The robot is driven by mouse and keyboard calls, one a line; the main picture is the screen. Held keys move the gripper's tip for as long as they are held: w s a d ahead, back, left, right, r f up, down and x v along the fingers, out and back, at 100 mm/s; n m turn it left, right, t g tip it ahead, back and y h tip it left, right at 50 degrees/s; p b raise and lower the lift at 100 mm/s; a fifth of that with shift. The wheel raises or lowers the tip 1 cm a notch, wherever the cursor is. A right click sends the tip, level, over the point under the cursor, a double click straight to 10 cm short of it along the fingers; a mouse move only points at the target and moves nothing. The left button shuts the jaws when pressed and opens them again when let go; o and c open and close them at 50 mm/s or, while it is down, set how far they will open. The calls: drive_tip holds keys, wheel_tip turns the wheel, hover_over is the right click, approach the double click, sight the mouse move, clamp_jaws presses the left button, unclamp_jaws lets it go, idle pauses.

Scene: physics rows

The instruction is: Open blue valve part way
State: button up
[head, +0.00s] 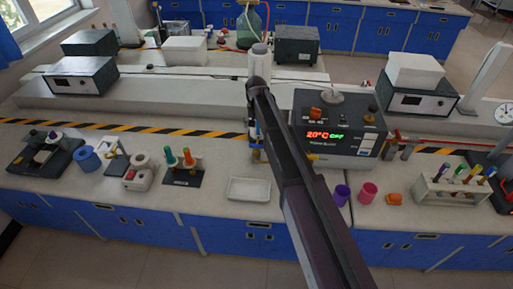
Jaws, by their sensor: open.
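My arm reaches in from the lower right, and its end hangs over the bench. My gripper (257,152) is small and partly covered by my own arm. It is open, above the bench just behind a white tray, and I see nothing held in it. I cannot pick out a blue valve for certain. A small blue patch shows by my wrist, but I cannot tell whether it is a valve or part of my arm. Red pipe fittings (392,148) show right of the heater unit (340,125). A blue spool-like piece (87,160) stands at the left.
The white tray (249,189) lies near the bench's front edge. A black plate (184,178) with green and orange pieces is left of it. Purple (342,194) and pink (368,192) cups and a tube rack (452,187) stand at the right. A raised shelf runs behind.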

sight(256, 147)
drive_tip(key=shift+f+b, duration=4.5)
drive_tip(key=shift+f, duration=0.3)
